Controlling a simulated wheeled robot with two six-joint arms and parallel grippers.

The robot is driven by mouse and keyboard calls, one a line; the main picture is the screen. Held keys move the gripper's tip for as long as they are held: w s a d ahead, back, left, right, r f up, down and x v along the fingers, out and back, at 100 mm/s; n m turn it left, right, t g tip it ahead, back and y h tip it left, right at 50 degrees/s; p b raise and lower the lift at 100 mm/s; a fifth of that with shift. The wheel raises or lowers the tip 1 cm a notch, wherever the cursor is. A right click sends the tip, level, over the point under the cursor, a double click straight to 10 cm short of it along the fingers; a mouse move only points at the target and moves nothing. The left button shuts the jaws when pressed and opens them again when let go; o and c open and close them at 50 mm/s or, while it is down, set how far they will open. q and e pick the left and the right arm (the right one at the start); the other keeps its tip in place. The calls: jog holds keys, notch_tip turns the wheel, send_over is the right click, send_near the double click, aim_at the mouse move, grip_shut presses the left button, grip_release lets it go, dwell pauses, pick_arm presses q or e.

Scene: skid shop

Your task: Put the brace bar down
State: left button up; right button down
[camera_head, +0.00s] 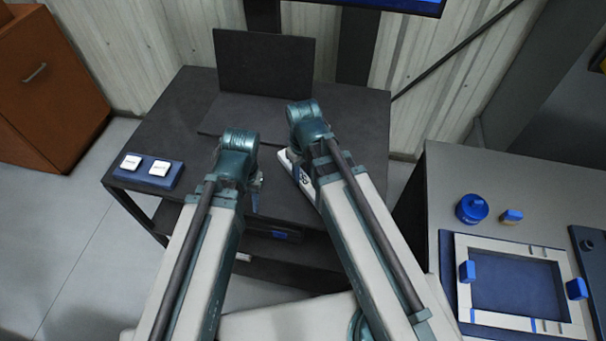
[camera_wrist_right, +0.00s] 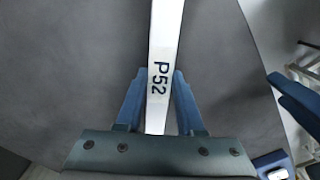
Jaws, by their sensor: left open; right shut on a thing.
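The brace bar is a flat white strip marked "P52" (camera_wrist_right: 165,40), lying between the two blue fingers of my right gripper (camera_wrist_right: 157,100) in the right wrist view. The gripper is shut on it. In the head view a short part of the white bar (camera_head: 287,160) shows beside my right wrist, over the dark table (camera_head: 345,110); the arm hides the rest. I cannot tell whether the bar touches the tabletop. My left gripper (camera_head: 256,194) is open over the table's front part, left of the bar, its fingers partly hidden.
A dark upright panel (camera_head: 264,62) stands at the table's back. A blue block with two white buttons (camera_head: 150,171) sits at its left corner. On the right, a grey bench (camera_head: 480,175) carries a white frame (camera_head: 500,243) and a blue round item (camera_head: 471,209). The table's right back is clear.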

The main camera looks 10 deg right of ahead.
aim_at(303, 178)
jog(key=c, duration=0.5)
grip_release()
pick_arm(q)
jog(key=shift+r, duration=0.1)
pick_arm(e)
notch_tip(303, 178, up, 12)
jog(key=p, duration=1.3)
pick_arm(q)
notch_tip(303, 178, up, 12)
jog(key=shift+b, duration=0.3)
pick_arm(e)
jog(key=shift+m+h, duration=0.3)
jog(key=shift+h, duration=0.3)
jog(key=s+a, duration=0.1)
jog(key=s, duration=0.1)
jog(key=s+a, duration=0.1)
jog(key=s, duration=0.1)
jog(key=s+a, duration=0.2)
jog(key=shift+s+r, duration=0.1)
jog(key=shift+r, duration=0.05)
pick_arm(q)
jog(key=shift+s, duration=0.15)
pick_arm(e)
jog(key=shift+s, duration=0.15)
